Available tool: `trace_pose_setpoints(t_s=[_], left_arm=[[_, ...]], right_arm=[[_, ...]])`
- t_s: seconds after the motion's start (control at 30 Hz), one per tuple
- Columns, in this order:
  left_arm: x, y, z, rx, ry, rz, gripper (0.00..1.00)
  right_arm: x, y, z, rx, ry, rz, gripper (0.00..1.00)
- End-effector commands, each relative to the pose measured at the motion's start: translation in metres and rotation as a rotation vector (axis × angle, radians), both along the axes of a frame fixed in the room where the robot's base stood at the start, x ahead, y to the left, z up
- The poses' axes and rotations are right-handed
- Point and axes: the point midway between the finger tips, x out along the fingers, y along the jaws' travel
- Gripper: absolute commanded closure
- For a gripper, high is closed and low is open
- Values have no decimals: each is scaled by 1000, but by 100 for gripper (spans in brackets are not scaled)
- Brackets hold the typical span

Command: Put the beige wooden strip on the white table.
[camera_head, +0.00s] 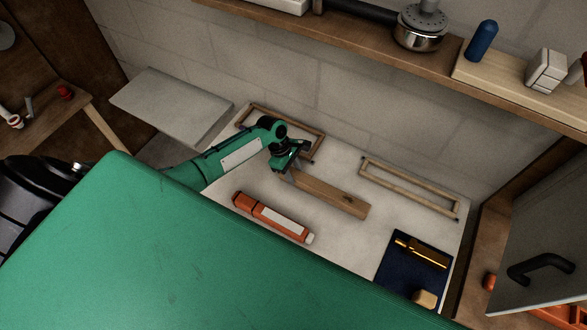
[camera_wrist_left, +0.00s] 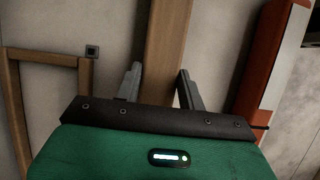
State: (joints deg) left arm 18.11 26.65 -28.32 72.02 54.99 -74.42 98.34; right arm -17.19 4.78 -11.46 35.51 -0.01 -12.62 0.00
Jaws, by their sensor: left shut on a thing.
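The beige wooden strip (camera_head: 335,197) is a flat plank in the middle of the pale worktop (camera_head: 218,183). My left gripper (camera_head: 287,172) is shut on its far left end. In the left wrist view the strip (camera_wrist_left: 169,45) runs up between the two fingers of my left gripper (camera_wrist_left: 160,86). I cannot tell whether the strip is lifted clear of the worktop. A plain white table (camera_head: 172,104) stands to the left of the worktop, against the wall, with its top empty. My right gripper is not in view.
On the worktop are an orange tube (camera_head: 272,217), two wooden frames (camera_head: 410,190) (camera_head: 262,112) and a dark blue tray (camera_head: 404,279) holding a brass-coloured piece. A shelf (camera_head: 370,45) runs above. A grey door with a black handle (camera_head: 540,268) stands at the right.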

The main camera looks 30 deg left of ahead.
Motion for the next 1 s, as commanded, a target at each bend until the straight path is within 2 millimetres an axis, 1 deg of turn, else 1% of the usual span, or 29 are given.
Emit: trace_pose_setpoints(t_s=[0.4,1.0], left_arm=[[0,0,-1,0,-1,0,92],[0,0,-9,0,-1,1,92]], right_arm=[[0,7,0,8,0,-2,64],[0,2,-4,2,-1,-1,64]])
